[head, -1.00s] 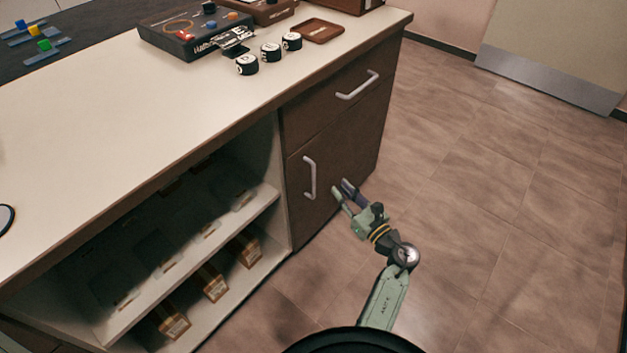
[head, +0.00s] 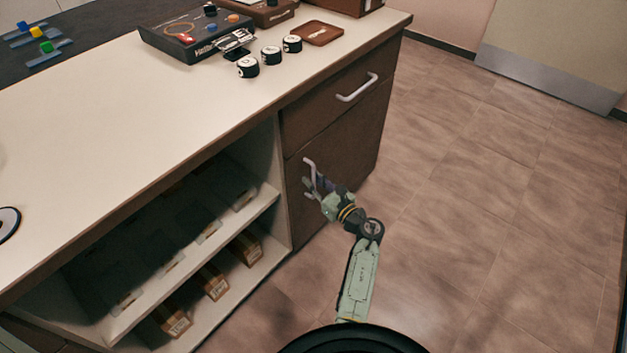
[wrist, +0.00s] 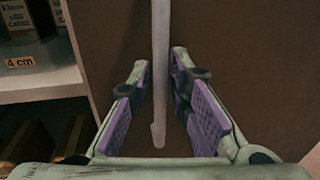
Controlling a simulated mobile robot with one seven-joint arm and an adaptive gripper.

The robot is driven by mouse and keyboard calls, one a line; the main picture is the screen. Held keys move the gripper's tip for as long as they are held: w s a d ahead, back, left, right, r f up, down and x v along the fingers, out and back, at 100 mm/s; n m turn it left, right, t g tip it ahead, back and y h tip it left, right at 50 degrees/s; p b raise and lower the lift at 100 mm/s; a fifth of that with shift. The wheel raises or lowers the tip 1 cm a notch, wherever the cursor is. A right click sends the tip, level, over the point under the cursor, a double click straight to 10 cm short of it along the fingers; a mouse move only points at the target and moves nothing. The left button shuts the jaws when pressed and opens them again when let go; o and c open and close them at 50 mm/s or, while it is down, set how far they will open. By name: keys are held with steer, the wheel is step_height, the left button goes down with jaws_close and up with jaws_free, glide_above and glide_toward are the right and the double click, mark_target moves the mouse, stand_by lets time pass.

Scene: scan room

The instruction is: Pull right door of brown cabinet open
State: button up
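The brown cabinet's right door (head: 352,150) is shut, below a drawer and right of the open shelves. Its upright pale bar handle (head: 309,173) is partly hidden by my gripper (head: 313,185) in the head view. In the wrist view the handle (wrist: 160,70) runs down between the two fingers of my gripper (wrist: 162,110). The purple-padded fingers are open, one on each side of the handle, with a visible gap to it on both sides. The brown door face (wrist: 240,60) fills the view behind.
The drawer above has its own handle (head: 357,88). Open shelves (head: 190,265) with several boxes lie left of the door. The pale countertop (head: 130,130) carries round tins and a dark box. Floor (head: 480,200) to the right is clear.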

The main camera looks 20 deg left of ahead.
steer(key=shift+c, duration=0.5)
jaws_close()
